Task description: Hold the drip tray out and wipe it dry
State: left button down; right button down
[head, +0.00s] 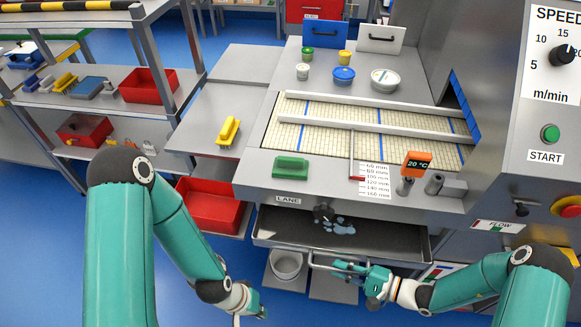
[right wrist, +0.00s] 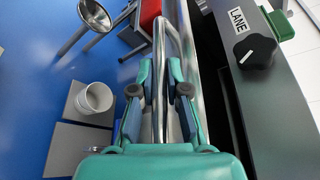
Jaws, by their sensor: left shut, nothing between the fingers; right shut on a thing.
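The drip tray (head: 395,243) is a dark shallow tray with a metal rim, pulled out below the lane. Blue-grey puddles (head: 338,226) lie on its floor. My right gripper (head: 358,271) is shut on the tray's metal handle bar (head: 318,262). The right wrist view shows its fingers on both sides of the bar (right wrist: 160,55). My left gripper (head: 258,303) is shut and empty, low at the left, apart from the tray. A green block (head: 290,168) lies on the ledge above the tray; I cannot tell whether it is a sponge.
A white bucket (head: 287,265) stands below the tray, also in the right wrist view (right wrist: 95,97). A red bin (head: 210,207) is at the left. A yellow-handled tool (head: 228,130) lies on the side table. A black knob (right wrist: 255,52) projects beside the tray.

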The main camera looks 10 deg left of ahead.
jog(key=s, duration=1.2)
jog(key=shift+s, duration=0.15)
dwell(0.8)
jog(key=shift+f, duration=0.1)
pick_arm(q)
jog(key=c, duration=1.9)
grip_release()
